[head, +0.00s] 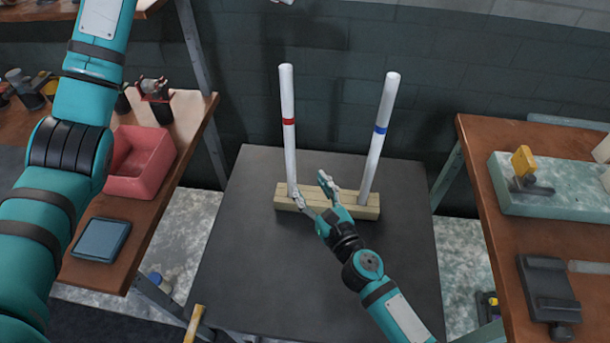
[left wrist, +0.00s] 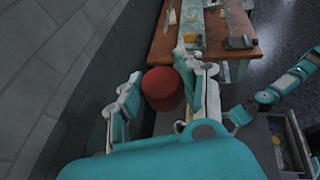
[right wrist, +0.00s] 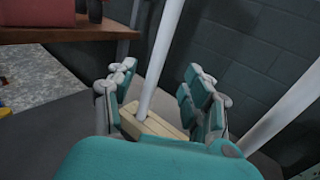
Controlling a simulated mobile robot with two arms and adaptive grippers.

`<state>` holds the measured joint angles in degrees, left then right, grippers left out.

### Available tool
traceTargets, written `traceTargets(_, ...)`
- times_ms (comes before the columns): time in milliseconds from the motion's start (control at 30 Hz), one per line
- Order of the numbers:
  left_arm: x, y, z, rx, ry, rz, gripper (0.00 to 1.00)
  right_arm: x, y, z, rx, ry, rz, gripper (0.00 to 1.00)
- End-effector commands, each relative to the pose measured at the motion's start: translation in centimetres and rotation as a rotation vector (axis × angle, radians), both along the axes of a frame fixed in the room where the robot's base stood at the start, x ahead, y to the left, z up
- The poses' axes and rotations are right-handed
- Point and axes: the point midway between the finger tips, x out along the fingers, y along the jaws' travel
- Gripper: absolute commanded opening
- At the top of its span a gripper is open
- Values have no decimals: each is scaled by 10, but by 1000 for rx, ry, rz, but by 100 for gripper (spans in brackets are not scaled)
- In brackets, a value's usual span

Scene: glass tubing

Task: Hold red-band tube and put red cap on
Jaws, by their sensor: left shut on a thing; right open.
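The white red-band tube (head: 287,90) stands upright on the left part of a pale wooden block (head: 345,206). The white blue-band tube (head: 387,105) stands on the block's right part. My right gripper (head: 311,190) is open low down by the red-band tube. In the right wrist view, a tube (right wrist: 165,60) shows between the open fingers (right wrist: 158,92), with no clear contact. In the left wrist view, my left gripper (left wrist: 166,92) is shut on the red cap (left wrist: 162,88). The head view does not clearly show the left gripper or the cap.
The block stands on a dark table (head: 235,265) that has free room at the front. A left bench holds a pink bin (head: 155,165) and a tablet (head: 100,238). A right bench (head: 478,210) carries tools. A brick wall is behind.

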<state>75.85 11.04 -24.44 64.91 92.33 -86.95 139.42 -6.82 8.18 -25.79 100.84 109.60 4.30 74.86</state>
Motion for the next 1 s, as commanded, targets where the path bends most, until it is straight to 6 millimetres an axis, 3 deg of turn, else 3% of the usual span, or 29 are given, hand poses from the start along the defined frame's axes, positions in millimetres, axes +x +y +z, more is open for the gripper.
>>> traceTargets(600, 0, 0, 0, 0, 0, 0, 17, 94, 38, 1, 1, -1, -3, 51)
traceTargets(1000, 0, 0, 0, 0, 0, 0, 17, 107, 43, 0, -3, -1, -1, 51)
